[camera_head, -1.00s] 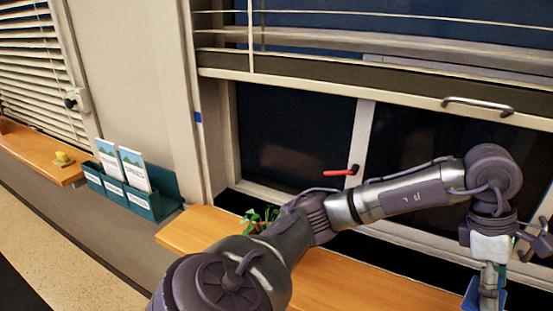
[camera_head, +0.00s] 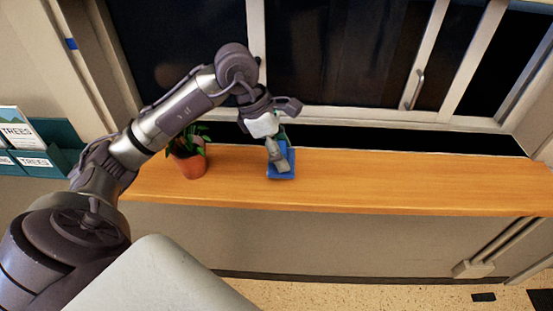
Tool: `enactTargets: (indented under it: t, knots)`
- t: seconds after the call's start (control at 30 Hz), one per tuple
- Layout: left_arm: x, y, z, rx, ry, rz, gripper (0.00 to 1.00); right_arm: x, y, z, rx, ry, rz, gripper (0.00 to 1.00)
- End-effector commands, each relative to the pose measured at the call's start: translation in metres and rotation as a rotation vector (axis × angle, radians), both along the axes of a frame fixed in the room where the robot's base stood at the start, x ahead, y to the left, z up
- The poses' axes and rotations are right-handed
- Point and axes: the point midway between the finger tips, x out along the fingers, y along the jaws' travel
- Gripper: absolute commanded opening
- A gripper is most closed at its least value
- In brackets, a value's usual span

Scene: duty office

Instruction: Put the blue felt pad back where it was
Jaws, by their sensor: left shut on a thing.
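The blue felt pad (camera_head: 286,171) is at the fingertips of my left gripper (camera_head: 277,158), in the middle of the head view. The gripper points down and is shut on the pad, and its fingers hide part of it. The pad appears over the wooden window sill (camera_head: 400,180). I cannot tell whether it touches the wood. My right gripper is not in view.
A potted plant (camera_head: 192,163) in a terracotta pot stands on the sill, left of the pad, close to my left arm. A teal leaflet holder (camera_head: 62,140) is at the far left. The sill is clear to the right, below the window with a metal handle (camera_head: 415,88).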

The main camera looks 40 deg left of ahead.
Motion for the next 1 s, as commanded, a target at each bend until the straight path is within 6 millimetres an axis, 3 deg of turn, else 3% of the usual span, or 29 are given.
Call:
enactTargets:
  t: [0.17,0.43,0.87,0.9,1.0]
  knots:
    - [-0.003,0.009,-0.008,0.000,0.001,0.000,0.29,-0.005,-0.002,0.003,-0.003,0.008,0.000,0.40]
    - [-0.003,0.009,-0.043,-0.001,0.002,0.000,0.29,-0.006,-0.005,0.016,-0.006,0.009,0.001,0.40]
    - [-0.003,0.009,-0.051,0.001,-0.001,-0.001,0.29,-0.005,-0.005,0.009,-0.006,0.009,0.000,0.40]
    - [-0.003,0.009,-0.049,0.001,-0.001,-0.001,0.68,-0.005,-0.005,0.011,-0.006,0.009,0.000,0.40]
    - [-0.003,0.009,-0.049,0.000,0.000,-0.001,0.85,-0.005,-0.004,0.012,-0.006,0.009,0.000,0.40]
